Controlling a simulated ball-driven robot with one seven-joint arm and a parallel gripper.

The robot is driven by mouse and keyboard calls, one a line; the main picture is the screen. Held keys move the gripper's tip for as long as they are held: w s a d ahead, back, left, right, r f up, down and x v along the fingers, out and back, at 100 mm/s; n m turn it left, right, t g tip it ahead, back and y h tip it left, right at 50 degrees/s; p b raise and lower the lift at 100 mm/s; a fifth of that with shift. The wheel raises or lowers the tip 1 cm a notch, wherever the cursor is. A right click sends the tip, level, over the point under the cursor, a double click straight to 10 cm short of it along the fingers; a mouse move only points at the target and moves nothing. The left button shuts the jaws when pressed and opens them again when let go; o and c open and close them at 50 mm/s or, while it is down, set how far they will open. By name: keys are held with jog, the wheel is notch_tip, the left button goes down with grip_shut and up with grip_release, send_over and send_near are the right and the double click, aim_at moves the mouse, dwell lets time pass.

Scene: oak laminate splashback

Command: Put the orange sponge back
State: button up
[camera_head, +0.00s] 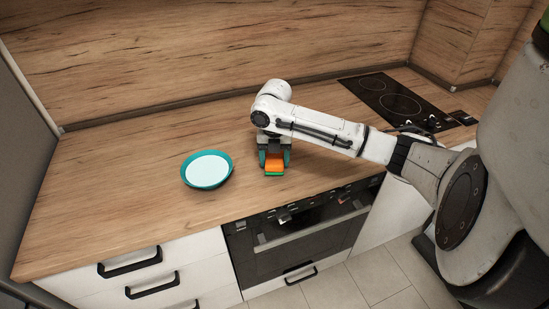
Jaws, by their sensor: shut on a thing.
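The orange sponge (273,163) with a green layer along its lower edge is between the fingers of my gripper (274,160). My gripper is shut on it, with one teal finger on each side. The sponge is over the wooden counter near its front edge, above the oven. I cannot tell whether it touches the counter. A teal dish (207,169) with a white inside stands on the counter to the left of my gripper, apart from it.
A black cooktop (398,103) is set in the counter at the back right. The wooden splashback (210,45) rises behind the counter. The counter left of the dish is clear. An oven (300,235) and white drawers (150,280) are below.

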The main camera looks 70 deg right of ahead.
jog(key=shift+f+b, duration=0.4)
jog(key=shift+f, duration=0.25)
jog(key=o, duration=1)
jog(key=shift+r, duration=0.1)
notch_tip(320, 180, up, 11)
jog(key=shift+f+b, duration=0.2)
jog(key=shift+b, duration=0.4)
